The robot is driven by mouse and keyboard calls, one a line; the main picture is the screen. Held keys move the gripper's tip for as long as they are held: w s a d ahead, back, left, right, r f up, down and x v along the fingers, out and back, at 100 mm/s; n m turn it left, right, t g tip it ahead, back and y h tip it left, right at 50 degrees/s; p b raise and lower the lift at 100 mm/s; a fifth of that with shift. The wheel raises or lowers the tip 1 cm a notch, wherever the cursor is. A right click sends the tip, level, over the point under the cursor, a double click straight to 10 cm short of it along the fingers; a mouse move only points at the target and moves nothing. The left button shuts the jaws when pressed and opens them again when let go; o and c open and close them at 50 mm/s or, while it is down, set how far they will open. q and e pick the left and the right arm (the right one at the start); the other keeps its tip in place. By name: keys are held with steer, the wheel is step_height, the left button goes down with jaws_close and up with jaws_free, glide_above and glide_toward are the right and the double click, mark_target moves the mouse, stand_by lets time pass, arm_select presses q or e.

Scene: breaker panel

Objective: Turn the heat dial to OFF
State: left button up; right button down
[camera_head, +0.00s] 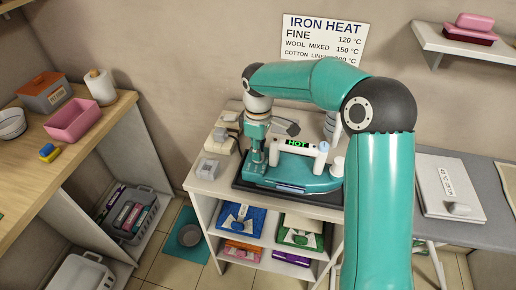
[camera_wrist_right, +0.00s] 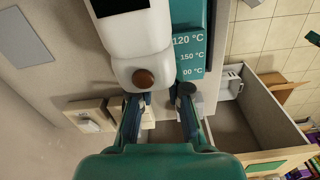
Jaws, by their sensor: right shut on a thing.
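A teal iron (camera_head: 297,177) with a white handle lies on a dark mat on the shelf unit. Its display (camera_head: 297,143) reads HOT in green. My right gripper (camera_head: 254,168) points down at the left end of the iron. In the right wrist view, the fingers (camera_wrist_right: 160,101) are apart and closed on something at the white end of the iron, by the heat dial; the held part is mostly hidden. A brown knob (camera_wrist_right: 144,80) sits on the white end. A teal strip (camera_wrist_right: 190,41) lists temperatures. The dial's setting cannot be read. My left gripper is out of view.
A wall sign (camera_head: 324,41) headed IRON HEAT hangs behind. Small grey and beige boxes stand left of the iron. Folded cloths fill the shelves below. A board with a white folded item (camera_head: 447,180) is on the right. My right arm covers the area right of the iron.

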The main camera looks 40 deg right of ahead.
steer(key=shift+n, duration=0.7)
steer(key=c, duration=1.4)
jaws_free()
step_height(320, 180, up, 12)
steer(key=shift+f, duration=0.1)
